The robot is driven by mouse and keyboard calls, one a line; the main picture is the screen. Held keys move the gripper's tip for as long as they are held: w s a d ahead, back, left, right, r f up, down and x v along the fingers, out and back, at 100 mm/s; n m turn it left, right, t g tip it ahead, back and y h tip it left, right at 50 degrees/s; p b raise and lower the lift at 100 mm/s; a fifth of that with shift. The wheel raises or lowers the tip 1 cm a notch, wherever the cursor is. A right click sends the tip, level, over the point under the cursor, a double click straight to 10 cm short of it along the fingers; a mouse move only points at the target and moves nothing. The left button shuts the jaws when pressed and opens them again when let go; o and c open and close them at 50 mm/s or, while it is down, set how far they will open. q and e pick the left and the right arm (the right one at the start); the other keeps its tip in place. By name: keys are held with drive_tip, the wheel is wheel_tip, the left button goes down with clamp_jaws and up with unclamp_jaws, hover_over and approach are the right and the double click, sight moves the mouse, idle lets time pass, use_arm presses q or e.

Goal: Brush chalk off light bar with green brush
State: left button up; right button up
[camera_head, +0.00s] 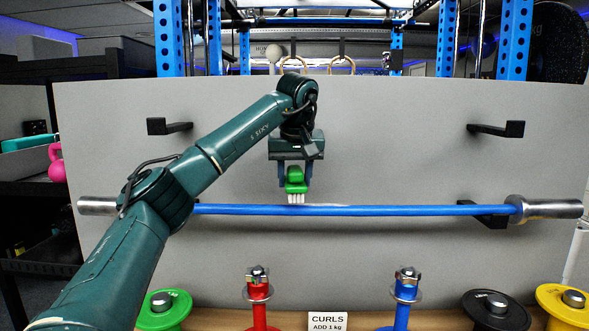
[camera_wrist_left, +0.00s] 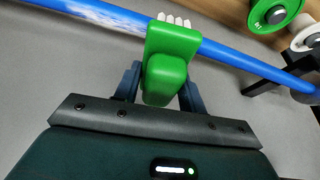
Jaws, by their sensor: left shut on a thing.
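My left gripper (camera_head: 295,178) is shut on the green brush (camera_head: 296,186), which has white bristles pointing down. The bristles are at the blue light bar (camera_head: 420,210), near its middle, and look to touch it. The bar has silver ends and lies level across the grey panel. White chalk (camera_head: 328,206) shows on the bar at and to the right of the brush. In the left wrist view the green brush (camera_wrist_left: 170,60) is between the fingers, with its bristles over the bar (camera_wrist_left: 235,52). Whitish chalk (camera_wrist_left: 118,15) shows there left of the brush. My right gripper is not in view.
Two black hooks (camera_head: 496,129) (camera_head: 168,126) stick out of the grey panel (camera_head: 400,120) above the bar. Below stand a red post (camera_head: 258,296), a blue post (camera_head: 403,299), a CURLS sign (camera_head: 327,321), and green and black plates (camera_head: 496,310).

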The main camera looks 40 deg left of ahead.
use_arm(q)
drive_tip(key=shift+f+b, duration=0.3)
drive_tip(key=shift+f, duration=0.75)
idle(0.6)
drive_tip(key=shift+w+d+r+p, duration=0.1)
drive_tip(key=shift+w+d+p, duration=0.3)
drive_tip(key=shift+w+d, duration=1.3)
drive_tip(key=shift+d, duration=0.25)
drive_tip(key=shift+w+d, duration=1.05)
drive_tip(key=shift+d, duration=0.3)
drive_tip(key=shift+w+d, duration=1.35)
drive_tip(key=shift+d, duration=0.2)
drive_tip(key=shift+s+a+f, duration=0.1)
drive_tip(key=shift+f, duration=0.1)
drive_tip(key=shift+s+a+r, duration=0.1)
drive_tip(key=shift+s+a, duration=1)
drive_tip(key=shift+a, duration=0.2)
drive_tip(key=shift+s+a, duration=1.05)
drive_tip(key=shift+a, duration=0.25)
drive_tip(key=shift+s+a, duration=1.9)
drive_tip(key=shift+a, duration=0.25)
